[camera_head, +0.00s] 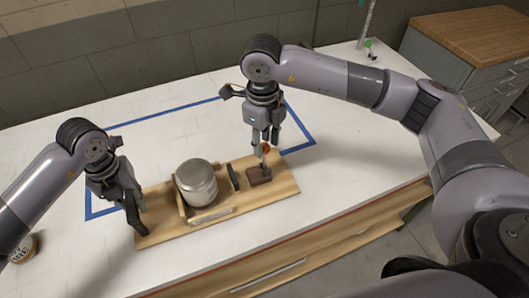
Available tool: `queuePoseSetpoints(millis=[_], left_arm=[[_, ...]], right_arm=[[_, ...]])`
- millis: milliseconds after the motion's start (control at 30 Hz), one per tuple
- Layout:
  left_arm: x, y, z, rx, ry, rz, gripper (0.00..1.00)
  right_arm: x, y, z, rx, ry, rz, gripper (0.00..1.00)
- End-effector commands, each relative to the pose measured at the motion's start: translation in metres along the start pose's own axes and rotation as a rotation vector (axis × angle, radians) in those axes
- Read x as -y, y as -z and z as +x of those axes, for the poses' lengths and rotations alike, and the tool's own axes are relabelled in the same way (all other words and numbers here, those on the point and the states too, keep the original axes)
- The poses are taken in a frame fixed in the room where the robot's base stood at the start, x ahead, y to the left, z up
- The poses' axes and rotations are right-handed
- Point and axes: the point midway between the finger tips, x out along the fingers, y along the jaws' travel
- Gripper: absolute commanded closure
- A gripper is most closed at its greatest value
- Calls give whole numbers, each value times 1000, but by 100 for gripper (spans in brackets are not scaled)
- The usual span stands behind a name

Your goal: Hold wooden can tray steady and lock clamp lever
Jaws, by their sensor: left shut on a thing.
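The wooden can tray (152,214) lies on the white table with a metal can (197,184) standing in a wooden frame on it. My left gripper (137,222) is shut on the left end of the tray. On the tray's right part, a clamp with a brown block (259,175) has an upright lever with an orange-brown knob (266,148). My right gripper (265,142) points down from above at the knob. Its fingertips are close to the knob, but whether they grip it is too small to tell.
Blue tape (165,117) marks a rectangle on the table around the tray's area. A dark upright piece (233,177) stands between can and clamp. A labelled can (23,248) is at the left edge. A small green-topped item (369,45) stands at the back. The table behind the tray is clear.

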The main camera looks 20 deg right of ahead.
Motion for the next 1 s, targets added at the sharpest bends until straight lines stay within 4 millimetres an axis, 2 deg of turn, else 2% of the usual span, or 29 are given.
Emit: queuePoseSetpoints(millis=[133,333,667,1000], left_arm=[[0,-1,-1,3,1,-3,100],[0,-1,-1,3,1,-3,100],[0,-1,-1,3,1,-3,100],[0,-1,-1,3,1,-3,100]], right_arm=[[0,1,27,-2,-1,1,66],[0,0,47,0,0,1,66],[0,0,51,1,0,-1,66],[0,0,50,1,0,0,88]])
